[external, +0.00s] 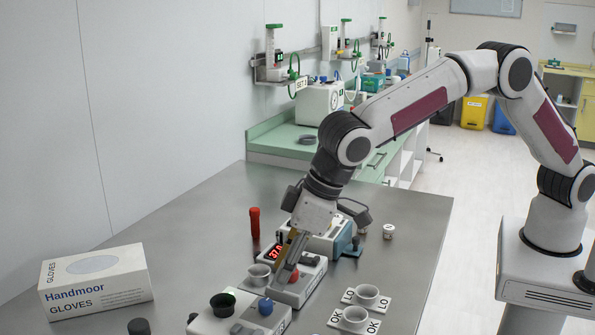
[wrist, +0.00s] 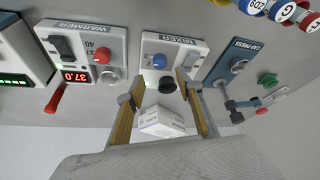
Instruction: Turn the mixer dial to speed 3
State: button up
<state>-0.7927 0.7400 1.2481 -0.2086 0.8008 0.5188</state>
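The mixer (wrist: 150,44) is a white box with a blue dial (wrist: 159,61), a light rocker switch (wrist: 193,60) and a black round cup (wrist: 167,85). In the external view the mixer (external: 243,318) stands at the bottom edge, its blue dial (external: 265,306) right of its black cup. The number the dial points to is too small to read. My gripper (external: 284,268) points down over the warmer, behind the mixer in the external view. In the wrist view my gripper (wrist: 156,90) has its two fingers spread, with nothing held between them. The dial is apart from the fingers.
The warmer (external: 313,265), with red knob and 37.0 display, stands beside the mixer. A blue cap press (wrist: 232,65) stands on the mixer's other side.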

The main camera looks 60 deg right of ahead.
jog(key=shift+v, duration=2.05)
jog(key=shift+f+n, duration=0.1)
jog(key=shift+n, duration=0.2)
jog(key=s+d+f+n+g, duration=0.1)
jog(key=s+d+f, duration=0.2)
jog(key=s+d+r+m+t, duration=0.1)
jog(key=s+d+r, duration=0.3)
jog(key=s+d, duration=0.4)
jog(key=s+d+r+m+h, duration=0.1)
jog(key=s+d+r+m, duration=0.2)
jog(key=s+d, duration=0.6)
jog(key=s+d+r+m+t, duration=0.1)
jog(key=s+d+r, duration=0.5)
jog(key=d, duration=2.1)
jog(key=shift+s+m+t+h, duration=0.3)
jog(key=shift+s+m+h, duration=0.15)
jog(key=shift+s, duration=1.05)
